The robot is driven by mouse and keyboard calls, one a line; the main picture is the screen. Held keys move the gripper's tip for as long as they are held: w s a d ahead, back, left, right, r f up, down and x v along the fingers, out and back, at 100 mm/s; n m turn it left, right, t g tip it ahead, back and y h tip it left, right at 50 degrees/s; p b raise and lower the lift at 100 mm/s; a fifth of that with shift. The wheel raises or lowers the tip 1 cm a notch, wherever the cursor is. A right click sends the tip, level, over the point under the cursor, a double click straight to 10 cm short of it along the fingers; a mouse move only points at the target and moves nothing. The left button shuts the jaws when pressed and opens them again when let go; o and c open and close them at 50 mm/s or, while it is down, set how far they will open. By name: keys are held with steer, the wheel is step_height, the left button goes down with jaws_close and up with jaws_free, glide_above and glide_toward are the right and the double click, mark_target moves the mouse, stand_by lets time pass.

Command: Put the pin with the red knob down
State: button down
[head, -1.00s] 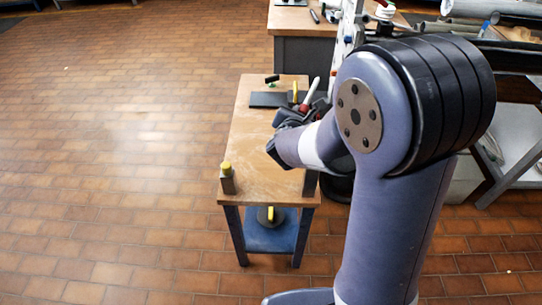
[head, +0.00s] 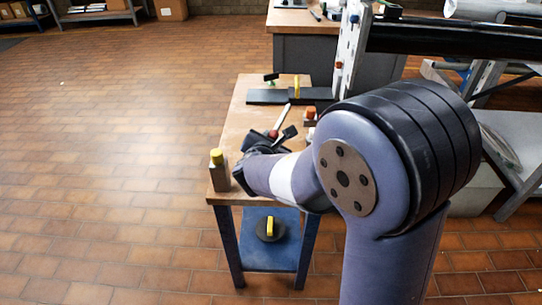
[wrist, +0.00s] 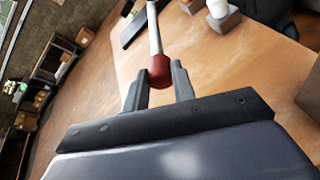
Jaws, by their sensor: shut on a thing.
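My gripper (head: 271,143) is shut on the pin with the red knob. In the wrist view the red knob (wrist: 160,71) sits between my two fingers (wrist: 160,86), and the pale shaft (wrist: 154,30) points away from me. In the head view the pin's pale shaft (head: 284,115) points up and toward the table's far end. The pin is over the wooden table (head: 243,115); I cannot tell whether its tip touches anything. My arm hides part of the table's right side.
A block with a yellow top (head: 218,172) stands at the table's near left corner. An orange-topped block (head: 310,116) stands at the right side. A dark plate (head: 265,97) lies at the far end. A white perforated mast (head: 350,50) rises behind. The table's left middle is bare.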

step_height(320, 180, down, 7)
steer(key=shift+f+b, duration=0.2)
steer(key=shift+b, duration=1.05)
steer(key=shift+r, duration=0.1)
steer(key=shift+s+f+b, duration=0.25)
steer(key=shift+f+b, duration=0.55)
steer(key=shift+f, duration=0.05)
steer(key=c, duration=1.2)
jaws_free()
steer(key=shift+f, duration=0.1)
steer(key=shift+o, duration=0.2)
steer(key=shift+d, duration=0.1)
steer(key=shift+w+r+p, duration=0.15)
steer(key=shift+r+p, duration=0.75)
steer(key=shift+p, duration=0.25)
steer(key=p+v, duration=0.2)
steer(key=v, duration=1)
